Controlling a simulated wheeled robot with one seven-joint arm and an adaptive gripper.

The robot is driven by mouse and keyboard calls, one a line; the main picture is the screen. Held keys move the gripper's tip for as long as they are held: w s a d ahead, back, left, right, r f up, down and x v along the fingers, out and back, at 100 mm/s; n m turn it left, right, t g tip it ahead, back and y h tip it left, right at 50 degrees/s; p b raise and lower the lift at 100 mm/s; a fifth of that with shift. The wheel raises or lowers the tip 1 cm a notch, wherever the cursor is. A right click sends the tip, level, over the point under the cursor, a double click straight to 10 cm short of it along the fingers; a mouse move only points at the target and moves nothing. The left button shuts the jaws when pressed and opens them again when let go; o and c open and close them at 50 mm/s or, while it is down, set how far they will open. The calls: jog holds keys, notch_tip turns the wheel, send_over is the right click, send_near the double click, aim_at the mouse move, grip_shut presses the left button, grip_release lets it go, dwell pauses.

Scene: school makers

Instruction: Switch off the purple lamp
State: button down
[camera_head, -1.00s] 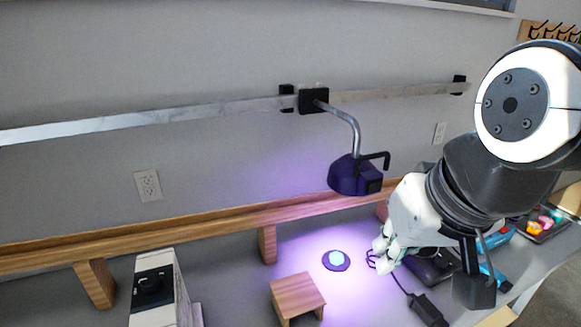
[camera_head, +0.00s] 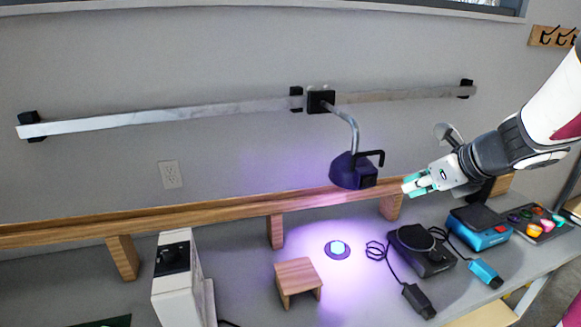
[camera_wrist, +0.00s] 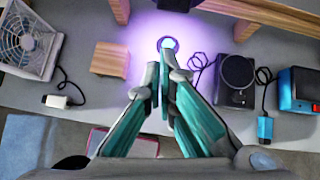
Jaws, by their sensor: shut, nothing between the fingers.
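The purple lamp (camera_head: 352,172) hangs from a bent metal arm on the wall rail, with a black handle at its right. It is lit and casts a purple glow on the table. A small round disc (camera_head: 337,249) lies in the glow, and it also shows in the wrist view (camera_wrist: 168,44). My gripper (camera_head: 406,187) is to the right of the lamp head, at about its height in the picture, apart from it. Its teal fingers are shut and empty, and they also show in the wrist view (camera_wrist: 164,72). The lamp head is not clearly visible in the wrist view.
A wooden stool-like block (camera_head: 297,280) and a white box with a black knob (camera_head: 178,275) stand at left. A black device (camera_head: 422,252), a blue device (camera_head: 478,228) and a tray of coloured pieces (camera_head: 538,222) sit at right. A wooden shelf (camera_head: 190,221) runs along the wall.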

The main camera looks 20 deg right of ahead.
aim_at(370, 181)
jog(key=shift+d, duration=0.2)
jog(key=shift+f, duration=0.1)
jog(key=w+r+x, duration=0.2)
jog(key=x, duration=1)
jog(key=shift+w+a+f+b, duration=0.15)
jog(key=shift+w+a+b, duration=0.1)
jog(key=shift+w+b, duration=0.15)
